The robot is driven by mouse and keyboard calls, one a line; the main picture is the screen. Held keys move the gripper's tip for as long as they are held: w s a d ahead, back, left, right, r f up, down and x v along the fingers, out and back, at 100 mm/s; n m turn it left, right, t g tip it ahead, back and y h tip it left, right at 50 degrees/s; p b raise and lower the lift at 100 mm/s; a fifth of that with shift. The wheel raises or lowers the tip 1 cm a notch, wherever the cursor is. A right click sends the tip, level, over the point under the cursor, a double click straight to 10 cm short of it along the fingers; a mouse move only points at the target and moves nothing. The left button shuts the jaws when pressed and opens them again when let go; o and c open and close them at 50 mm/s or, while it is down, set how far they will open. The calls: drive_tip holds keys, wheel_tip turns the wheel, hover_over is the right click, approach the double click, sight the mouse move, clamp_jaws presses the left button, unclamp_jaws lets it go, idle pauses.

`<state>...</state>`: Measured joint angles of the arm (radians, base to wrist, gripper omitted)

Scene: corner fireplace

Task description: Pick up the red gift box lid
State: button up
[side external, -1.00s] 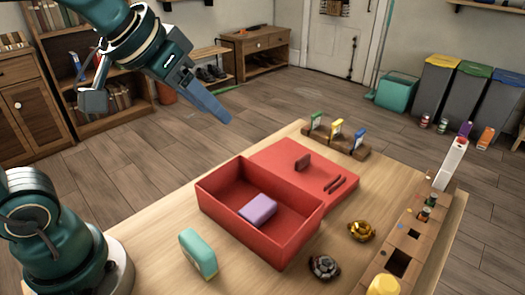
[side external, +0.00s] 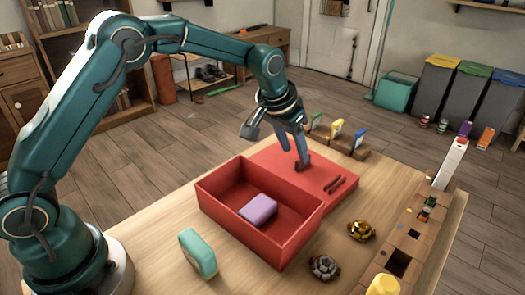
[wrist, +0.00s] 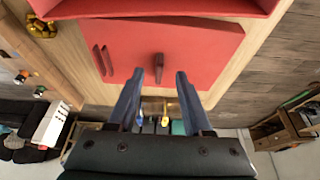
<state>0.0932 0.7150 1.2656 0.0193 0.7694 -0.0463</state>
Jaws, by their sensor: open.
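The red gift box lid (side external: 270,158) lies flat on the table behind the open red box (side external: 228,205). The lid also shows in the wrist view (wrist: 205,50). Its small dark red handle (wrist: 158,66) stands near the lid's middle. My gripper (side external: 301,160) points down over the lid at the handle. In the wrist view my gripper (wrist: 158,76) is open, with one finger to each side of the handle and gaps between. In the side view the fingers partly cover the handle, and I cannot tell their exact height above the lid.
Two dark red sticks (side external: 335,184) lie on the lid. A lilac block (side external: 258,208) is in the box. A teal block (side external: 198,253), a gold turtle figure (side external: 361,231) and a dark one (side external: 324,267) stand nearby. A wooden rack (side external: 340,145) with coloured cards stands behind the lid.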

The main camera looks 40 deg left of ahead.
sight(298, 161)
drive_tip(key=shift+x, duration=2.25)
clamp_jaws()
